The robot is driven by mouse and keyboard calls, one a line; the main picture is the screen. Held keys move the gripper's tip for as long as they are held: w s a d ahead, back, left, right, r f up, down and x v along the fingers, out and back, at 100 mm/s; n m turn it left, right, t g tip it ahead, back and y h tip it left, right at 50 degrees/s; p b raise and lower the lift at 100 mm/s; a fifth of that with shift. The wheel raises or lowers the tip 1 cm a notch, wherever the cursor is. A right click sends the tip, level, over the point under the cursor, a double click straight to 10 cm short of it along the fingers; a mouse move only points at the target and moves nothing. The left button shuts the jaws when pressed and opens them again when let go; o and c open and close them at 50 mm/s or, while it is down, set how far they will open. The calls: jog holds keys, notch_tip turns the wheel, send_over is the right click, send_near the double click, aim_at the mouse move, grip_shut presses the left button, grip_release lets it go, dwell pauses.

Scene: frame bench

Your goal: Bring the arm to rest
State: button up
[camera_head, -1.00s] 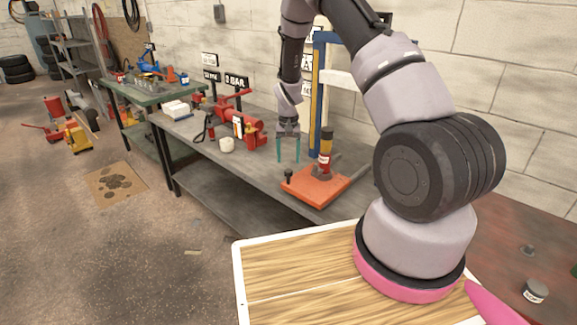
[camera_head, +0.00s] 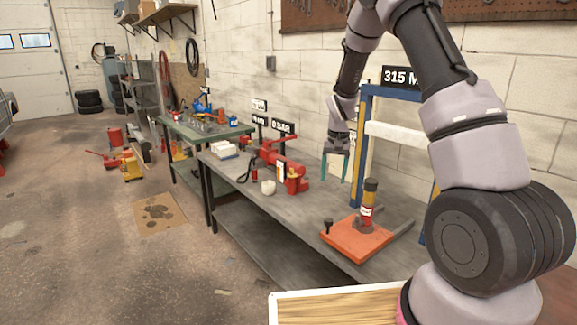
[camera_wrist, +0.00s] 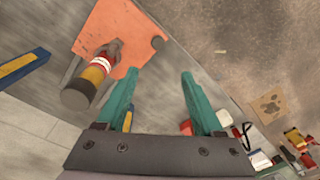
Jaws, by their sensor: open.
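My gripper (camera_head: 336,165) is open and empty, with teal fingers spread apart above the grey bench (camera_head: 317,217). In the wrist view the gripper (camera_wrist: 158,100) shows both fingers with nothing between them. My arm reaches up from the right side of the head view and bends down to the gripper. The orange base plate (camera_head: 357,240) with an upright red, yellow and dark cylinder (camera_head: 367,204) sits on the bench, right of and nearer than the gripper. The plate also shows at the upper left of the wrist view (camera_wrist: 122,38).
A green bench (camera_head: 195,135) stands farther back. Open floor (camera_head: 100,250) lies to the left.

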jog(key=s+d+r+t, duration=0.1)
jog(key=s+r, duration=0.3)
jog(key=r, duration=0.4)
jog(key=s+r+t+y, duration=0.1)
jog(key=s+r, duration=0.3)
jog(key=r, duration=0.3)
jog(key=s+d+r+t, duration=0.1)
jog(key=s+r, duration=0.3)
jog(key=r, duration=0.4)
jog(key=s+r+t, duration=0.1)
jog(key=s+r, duration=0.3)
jog(key=s, duration=0.5)
jog(key=s+r+t, duration=0.2)
jog(key=s+r, duration=0.2)
jog(key=s, duration=0.5)
jog(key=shift+s+d+t+y, duration=0.2)
jog(key=shift+s+t+y, duration=0.05)
jog(key=shift+t+y, duration=0.05)
